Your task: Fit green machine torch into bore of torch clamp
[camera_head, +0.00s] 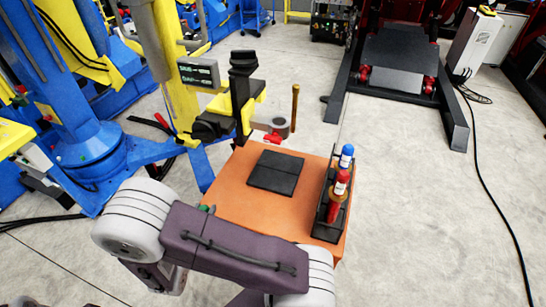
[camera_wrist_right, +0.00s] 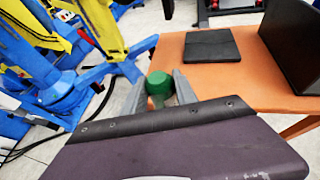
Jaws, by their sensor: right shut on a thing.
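The green machine torch (camera_wrist_right: 160,84) is between the two grey fingers of my right gripper (camera_wrist_right: 160,99), which is shut on it. In the head view only a small green bit of the torch (camera_head: 206,208) shows at the left front of the orange table, above my purple arm link. That link hides the right gripper there. The torch clamp (camera_head: 281,127), a grey ring with a red lever, sticks out from a black and yellow slide beyond the table's back edge. The torch is well apart from the clamp, on the near side. My left gripper is not in view.
The orange table (camera_head: 225,185) carries a flat black pad (camera_head: 275,172) and a black rack (camera_head: 326,231) with blue-capped and red-capped items. A brown rod (camera_head: 295,108) stands beside the clamp. A blue positioner (camera_head: 85,150) fills the left. Open floor lies to the right.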

